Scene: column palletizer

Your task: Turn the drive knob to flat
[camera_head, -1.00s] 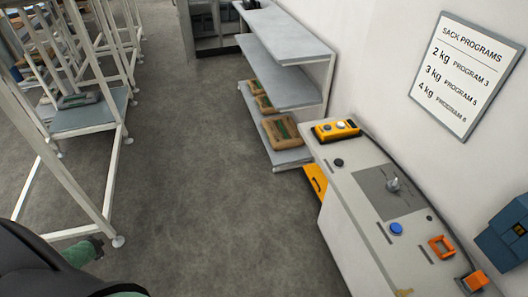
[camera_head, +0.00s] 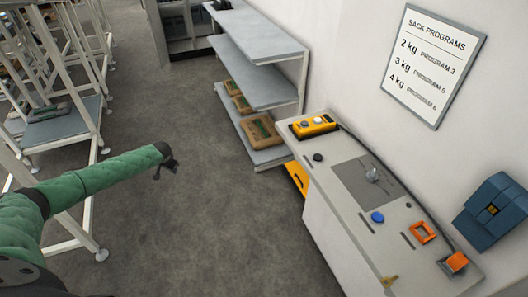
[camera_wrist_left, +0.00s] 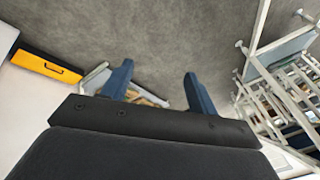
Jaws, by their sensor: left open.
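The grey control desk (camera_head: 340,218) stands against the wall at the right of the head view. On its top are a dark panel with a grey knob or lever (camera_head: 373,175), a small black knob (camera_head: 318,157), and a blue button (camera_head: 377,217). Which one is the drive knob, I cannot tell. My left gripper (camera_head: 169,165) is at the end of the green arm, over the floor and well left of the desk. In the left wrist view its two blue fingers (camera_wrist_left: 158,90) are apart with nothing between them. My right gripper is not in view.
A yellow box (camera_head: 313,126) and orange square frames (camera_head: 422,232) are on the desk. Shelves (camera_head: 265,88) with sacks (camera_head: 260,131) stand behind it. White metal frames (camera_head: 92,180) are at the left. The floor between is clear. A sign (camera_head: 433,65) hangs on the wall.

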